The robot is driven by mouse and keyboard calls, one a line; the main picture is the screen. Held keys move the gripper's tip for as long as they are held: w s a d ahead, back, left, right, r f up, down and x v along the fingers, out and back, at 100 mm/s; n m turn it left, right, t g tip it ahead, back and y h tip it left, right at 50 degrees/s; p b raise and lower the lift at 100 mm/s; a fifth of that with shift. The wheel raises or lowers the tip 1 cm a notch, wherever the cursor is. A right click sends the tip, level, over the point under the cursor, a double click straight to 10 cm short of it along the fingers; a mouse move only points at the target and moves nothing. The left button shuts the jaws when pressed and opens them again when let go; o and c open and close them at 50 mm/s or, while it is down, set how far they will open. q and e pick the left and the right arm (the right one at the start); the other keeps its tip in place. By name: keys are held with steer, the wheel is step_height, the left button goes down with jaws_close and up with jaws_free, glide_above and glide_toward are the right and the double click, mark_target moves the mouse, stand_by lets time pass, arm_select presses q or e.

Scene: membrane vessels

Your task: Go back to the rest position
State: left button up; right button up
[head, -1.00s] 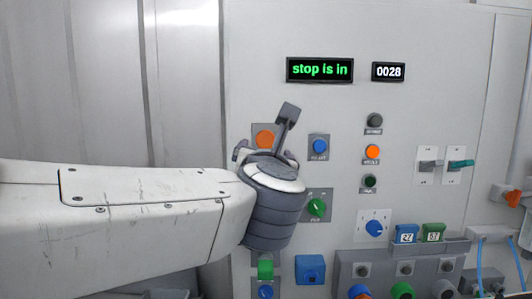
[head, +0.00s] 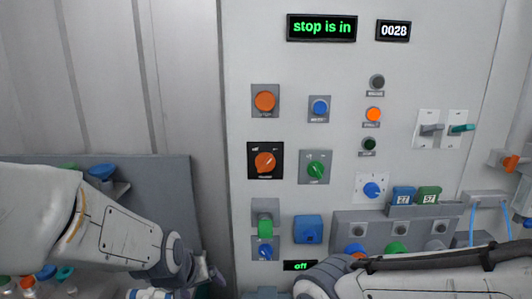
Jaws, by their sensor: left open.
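My left arm reaches in from the left edge, and its gripper (head: 212,277) hangs low, in front of the panel's left edge and clear of the controls. It is small and partly cut by the frame; its jaws are open and nothing shows in them. My right arm (head: 430,277) lies across the bottom right corner; its gripper is not visible. The orange stop button (head: 265,101) on the wall panel (head: 240,60) is uncovered, and the green display (head: 321,27) above reads "stop is in".
An orange knob (head: 265,162), a green knob (head: 315,169) and a blue button (head: 319,108) sit on the panel. A shelf (head: 390,224) with blue and green tags juts out at lower right. A grey board (head: 150,185) with coloured parts stands at left.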

arm_select(q)
steer(key=s+a+f+m+g+y, duration=0.1)
steer(key=s+a+f+m+g, duration=0.2)
steer(key=s+a+f, duration=0.3)
steer(key=s+d+r+m+g+b, duration=0.1)
steer(key=s+d+r+m, duration=0.1)
steer(key=s+d+m, duration=0.2)
steer(key=s+d+r+m+g+b, duration=0.1)
steer(key=s+d+r+m, duration=0.2)
steer(key=s+d, duration=0.7)
steer(key=shift+s+d+r+m+g+h, duration=0.15)
steer(key=shift+s+d+m+g+h, duration=0.15)
steer(key=shift+d+m+h, duration=0.15)
